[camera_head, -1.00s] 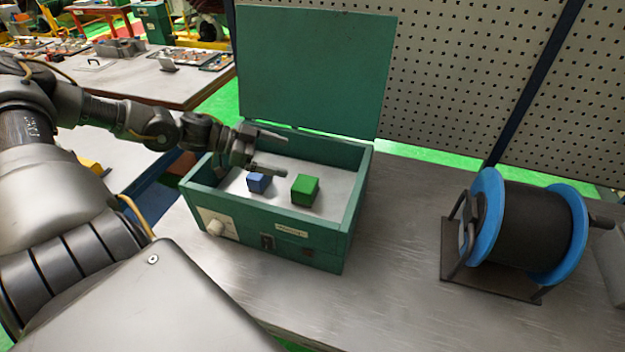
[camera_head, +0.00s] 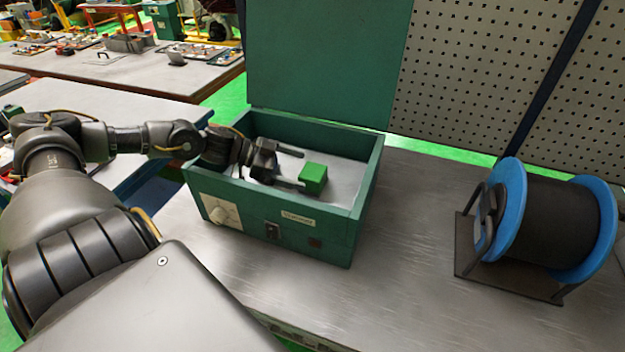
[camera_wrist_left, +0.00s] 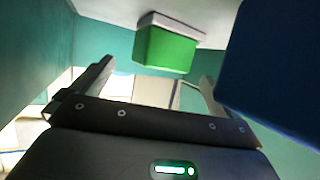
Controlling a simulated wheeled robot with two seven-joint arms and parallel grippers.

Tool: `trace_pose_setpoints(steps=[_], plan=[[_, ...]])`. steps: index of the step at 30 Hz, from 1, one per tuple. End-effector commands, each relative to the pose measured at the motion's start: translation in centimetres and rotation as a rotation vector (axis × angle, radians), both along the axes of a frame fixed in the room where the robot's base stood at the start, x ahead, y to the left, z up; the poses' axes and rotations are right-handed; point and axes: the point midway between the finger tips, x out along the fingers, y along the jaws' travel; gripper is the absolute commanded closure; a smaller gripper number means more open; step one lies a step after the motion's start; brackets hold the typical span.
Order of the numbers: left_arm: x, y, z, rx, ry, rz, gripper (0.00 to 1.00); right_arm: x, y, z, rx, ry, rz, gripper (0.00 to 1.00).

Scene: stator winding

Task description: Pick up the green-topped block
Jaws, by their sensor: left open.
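The green-topped block (camera_head: 313,178) sits on the light floor of the open green box (camera_head: 367,192). My left gripper (camera_head: 301,170) is inside the box, its two fingers apart and pointing right. The block is just beyond the fingertips, and nothing is between the jaws. In the left wrist view the green block (camera_wrist_left: 165,48) shows ahead of the gap between the fingers of the gripper (camera_wrist_left: 158,74). A dark blue block (camera_wrist_left: 275,70) looms large at the right of that view. In the head view it is hidden behind my gripper. My right gripper is not in view.
The box's green lid (camera_head: 320,60) stands raised at the back, and its walls surround the gripper. A black spool with blue flanges (camera_head: 510,212) stands at the right. The grey bench (camera_head: 410,220) between box and spool is clear.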

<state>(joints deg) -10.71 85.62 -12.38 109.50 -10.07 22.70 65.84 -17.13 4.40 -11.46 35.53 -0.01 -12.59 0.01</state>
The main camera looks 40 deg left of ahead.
Motion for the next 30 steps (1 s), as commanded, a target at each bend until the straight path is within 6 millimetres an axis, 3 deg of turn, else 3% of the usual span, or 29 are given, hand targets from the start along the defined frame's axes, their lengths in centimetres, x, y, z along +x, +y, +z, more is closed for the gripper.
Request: trace_pose_setpoints(steps=[11,18,27,30], plan=[[1.9,-2.1,-0.9,-0.005,-0.006,-0.002,0.00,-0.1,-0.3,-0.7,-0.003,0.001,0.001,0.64],[3.1,-3.5,-1.8,-0.001,-0.003,0.001,0.00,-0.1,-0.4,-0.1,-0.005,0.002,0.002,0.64],[3.3,-3.7,-2.1,0.001,0.000,-0.001,0.00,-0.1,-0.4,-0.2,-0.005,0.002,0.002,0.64],[3.3,-3.7,-2.1,0.001,0.000,0.000,0.10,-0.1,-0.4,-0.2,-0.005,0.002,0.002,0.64]])
